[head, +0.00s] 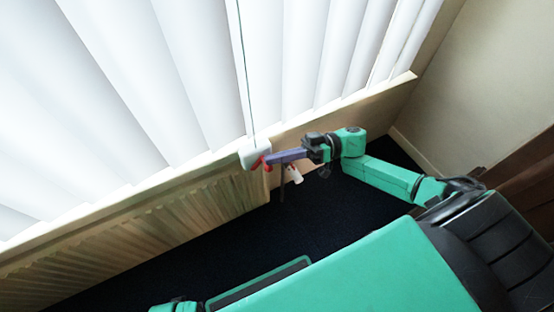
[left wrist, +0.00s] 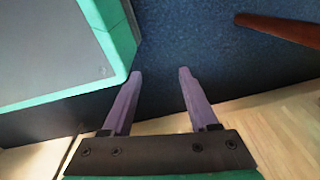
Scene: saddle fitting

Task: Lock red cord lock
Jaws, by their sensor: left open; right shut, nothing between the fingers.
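The red cord lock (head: 259,163) is a small red piece at the front of a white block (head: 254,152) on the window sill, below a long thin cord (head: 244,75). My right gripper (head: 270,160) has its purple fingers shut, with the tips at the red piece. The fingers cover part of it, and I cannot tell whether they touch it. My left gripper (left wrist: 160,74) shows in the left wrist view with its two purple fingers apart and nothing between them. It is over dark blue carpet, away from the lock.
White vertical blinds (head: 130,80) cover the window above the sill. A ribbed radiator (head: 150,240) stands under it. A white piece (head: 294,175) hangs just below my right gripper. The carpet (head: 330,215) is clear. A brown wooden piece (left wrist: 280,28) lies at upper right in the left wrist view.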

